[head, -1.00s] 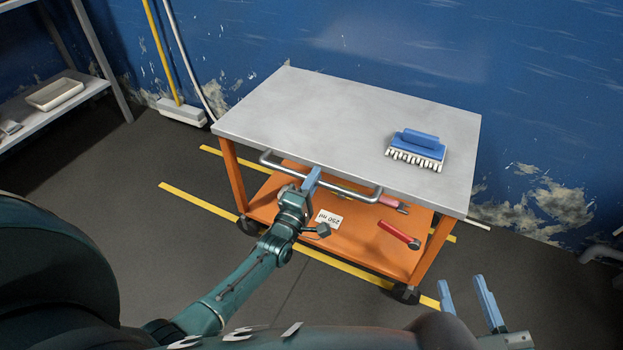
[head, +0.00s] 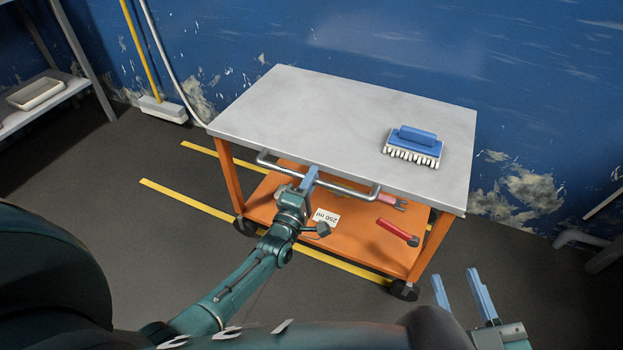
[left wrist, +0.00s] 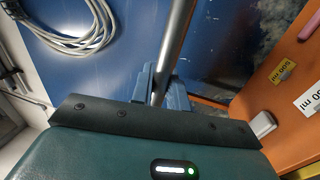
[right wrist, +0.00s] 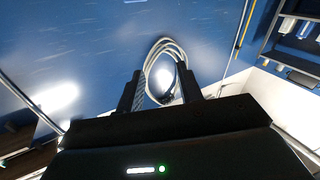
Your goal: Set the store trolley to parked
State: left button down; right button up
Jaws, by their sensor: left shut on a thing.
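The store trolley has a grey top (head: 340,125), an orange frame, an orange lower shelf (head: 345,235) and black castors (head: 403,291). A metal push handle (head: 350,190) runs along its near side. My left gripper (head: 311,178) is shut on this handle, left of its middle; in the left wrist view the bar (left wrist: 176,40) passes between the blue fingers. My right gripper (head: 456,277) is open and empty, low at the right and apart from the trolley. Yellow floor lines (head: 190,204) run under the trolley and stick out on its left. The near right castor stands by the near line's right end.
A blue brush (head: 413,146) lies on the top. A broom (head: 163,110) and shelving (head: 85,65) stand left; a pipe (head: 580,238) is at right. The blue wall is behind.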

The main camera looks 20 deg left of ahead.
pick_arm(q)
jog(key=shift+s+d+f, duration=0.1)
jog(key=shift+d, duration=0.3)
jog(key=c, duration=1.7)
grip_release()
jog(key=shift+o, duration=1.2)
jog(key=shift+a, duration=0.1)
jog(key=p+v, duration=0.1)
jog(key=v, duration=0.6)
jog(key=shift+s+p, duration=0.25)
jog(key=shift+p, duration=0.05)
pick_arm(e)
jog(key=shift+d+f+m+g+h, duration=0.15)
jog(key=shift+d+m+g+h, duration=0.25)
jog(key=shift+g, duration=0.1)
